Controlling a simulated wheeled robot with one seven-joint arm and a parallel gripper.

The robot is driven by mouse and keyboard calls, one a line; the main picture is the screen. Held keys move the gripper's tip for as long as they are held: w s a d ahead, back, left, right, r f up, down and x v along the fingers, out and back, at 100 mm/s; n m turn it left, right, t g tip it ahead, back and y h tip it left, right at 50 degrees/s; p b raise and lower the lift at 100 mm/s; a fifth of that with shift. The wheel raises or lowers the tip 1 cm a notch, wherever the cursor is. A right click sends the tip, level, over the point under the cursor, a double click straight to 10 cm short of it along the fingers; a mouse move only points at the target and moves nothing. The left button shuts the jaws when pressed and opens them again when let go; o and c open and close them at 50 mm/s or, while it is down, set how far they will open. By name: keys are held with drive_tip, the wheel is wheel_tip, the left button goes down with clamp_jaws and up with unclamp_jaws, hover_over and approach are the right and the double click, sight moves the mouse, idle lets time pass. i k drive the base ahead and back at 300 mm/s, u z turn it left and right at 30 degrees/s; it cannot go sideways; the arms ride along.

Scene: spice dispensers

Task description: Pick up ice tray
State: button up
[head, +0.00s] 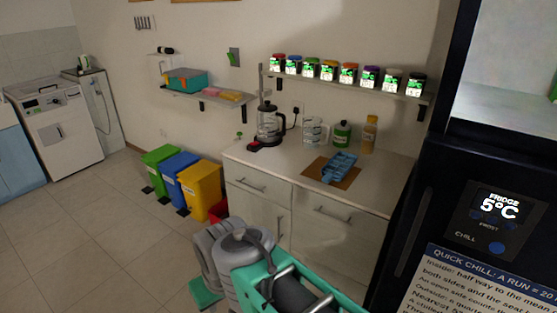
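The ice tray (340,167) is a blue moulded tray with several cups. It lies on a brown board (319,172) on the white counter (285,168), near the counter's front edge. My arm's grey and teal links show at the bottom middle, in front of the counter and apart from the tray. I cannot make out any gripper fingers in this view.
A coffee maker (270,124), a glass jug (315,132), a green bottle (342,134) and an amber bottle (369,134) stand behind the tray. A spice shelf (345,86) hangs above. A dark fridge (450,190) stands right; bins (200,190) stand left.

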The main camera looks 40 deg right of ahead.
sight(337, 168)
drive_tip(key=u, duration=0.2)
drive_tip(key=i, duration=2.25)
drive_tip(key=z, duration=1.65)
drive_tip(key=i, duration=0.8)
drive_tip(key=z, duration=0.7)
